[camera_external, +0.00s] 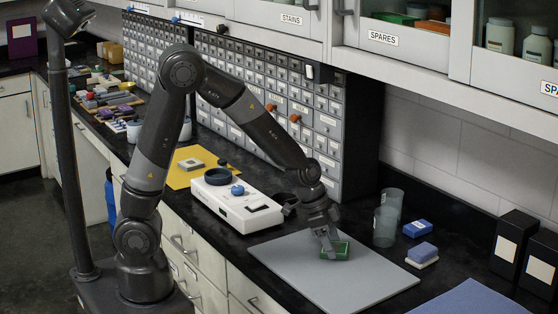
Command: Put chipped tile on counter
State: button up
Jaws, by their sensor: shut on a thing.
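My gripper (328,246) reaches down over the grey mat (300,275) on the dark counter (228,252). It is shut on a small green block (341,250), which is at or just above the mat; I cannot tell if it touches. The fingers hide part of the block. A small pale square piece (191,164) lies on the yellow sheet (181,179) further back. It looks tile-like, but I cannot make out a chip on it or tell whether the green block is the tile.
A white device with a blue knob (236,206) stands left of the mat. A drawer cabinet (328,115) lines the back. The mat's front is clear.

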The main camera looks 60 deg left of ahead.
jog(key=shift+f, duration=0.15)
jog(key=o, duration=1.1)
jog(key=v, duration=1.2)
jog(key=s+a+r+n+y, duration=0.1)
jog(key=s+a+r+n, duration=0.1)
jog(key=s+a, duration=0.3)
jog(key=s+a+r+n+t+y, duration=0.1)
jog(key=s+a+r+n, duration=0.2)
jog(key=s+a, duration=0.3)
jog(key=s+a+r+n+t+y, duration=0.1)
jog(key=s+a+r+n, duration=0.2)
jog(key=s+a, duration=0.3)
jog(key=shift+s+r+n, duration=0.25)
jog(key=shift+s+n, duration=0.1)
jog(key=shift+n, duration=0.15)
